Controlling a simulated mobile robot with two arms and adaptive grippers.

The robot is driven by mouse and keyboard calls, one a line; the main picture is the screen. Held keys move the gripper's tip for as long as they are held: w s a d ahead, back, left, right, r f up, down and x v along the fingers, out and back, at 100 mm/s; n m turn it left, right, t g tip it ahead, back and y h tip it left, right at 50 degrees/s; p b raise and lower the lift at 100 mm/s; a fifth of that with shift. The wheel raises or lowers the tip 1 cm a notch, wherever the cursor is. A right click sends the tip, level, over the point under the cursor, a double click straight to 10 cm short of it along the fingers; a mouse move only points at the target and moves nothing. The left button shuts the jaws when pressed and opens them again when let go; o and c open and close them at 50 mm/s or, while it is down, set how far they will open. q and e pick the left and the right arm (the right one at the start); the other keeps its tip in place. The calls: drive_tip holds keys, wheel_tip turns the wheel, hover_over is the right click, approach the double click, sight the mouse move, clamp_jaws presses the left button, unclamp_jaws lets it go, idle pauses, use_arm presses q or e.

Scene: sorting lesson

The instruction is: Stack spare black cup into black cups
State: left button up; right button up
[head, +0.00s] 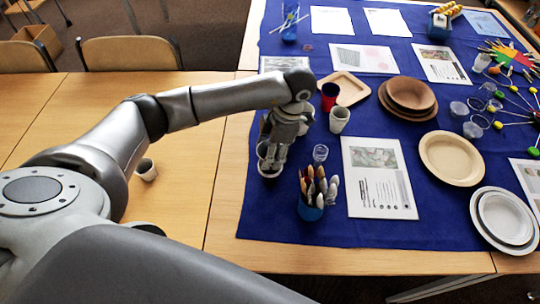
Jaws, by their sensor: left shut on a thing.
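My left gripper (270,168) points down at the left part of the blue cloth. It is shut on a pale cup with a dark inside (264,172); the fingers hide part of this cup, and I cannot tell whether it sits inside another. Behind the gripper, parts of other cups show, mostly hidden by my wrist. No cup looks plainly black outside. Another pale cup with a dark inside (146,170) stands alone on the bare wood at left. A similar pale cup (339,121) stands right of the gripper, by a red cup (329,97). My right gripper is out of view.
A blue pot of brushes (311,212) stands close in front of the gripper, and a small clear cup (320,153) is to its right. Printed sheets (379,180), brown plates (408,97) and white plates (505,219) lie further right. The wooden table at left is mostly clear.

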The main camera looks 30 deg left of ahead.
use_arm(q)
drive_tip(key=f, duration=0.1)
drive_tip(key=f+p, duration=0.1)
drive_tip(key=f, duration=0.1)
drive_tip(key=shift+w+a+f, duration=0.1)
drive_tip(key=shift+w+f, duration=0.1)
drive_tip(key=shift+f, duration=0.1)
drive_tip(key=shift+f+b, duration=0.4)
drive_tip(key=shift+f, duration=0.2)
drive_tip(key=o, duration=0.4)
drive_tip(key=shift+s, duration=0.1)
drive_tip(key=shift+o, duration=1.1)
drive_tip(key=shift+r, duration=0.1)
